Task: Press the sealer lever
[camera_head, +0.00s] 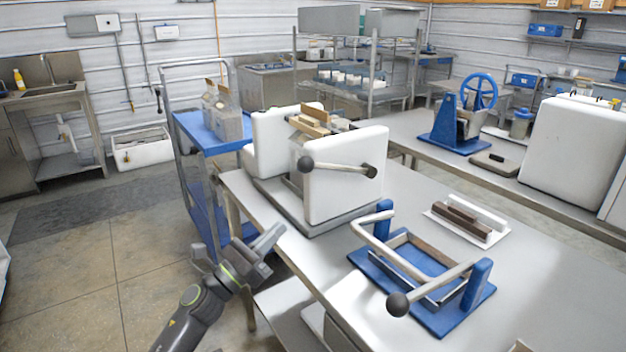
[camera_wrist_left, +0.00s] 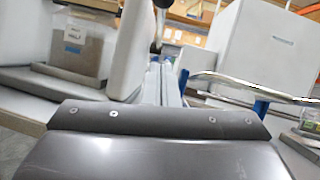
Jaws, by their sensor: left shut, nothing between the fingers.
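The sealer (camera_head: 345,195) is a white two-block machine on a grey base at the table's far left end. Its lever (camera_head: 340,168) is a light bar with black ball ends, across the front of the near block. A carton-like bag (camera_head: 297,150) stands between the blocks, partly hidden. In the left wrist view, a white block (camera_wrist_left: 130,50) and a dark knob (camera_wrist_left: 156,47) show beyond the fingers. My left gripper (camera_head: 275,235) is shut and empty by the table's left edge, below and left of the lever, apart from it. My right gripper is not in view.
A blue frame press (camera_head: 360,255) with a bent handle and black ball stands right of the sealer. A white tray with brown bars (camera_head: 470,220) lies behind it. A blue cart (camera_head: 190,130) carrying bags stands left of the table. Bare tabletop (camera_head: 570,270) lies at the right.

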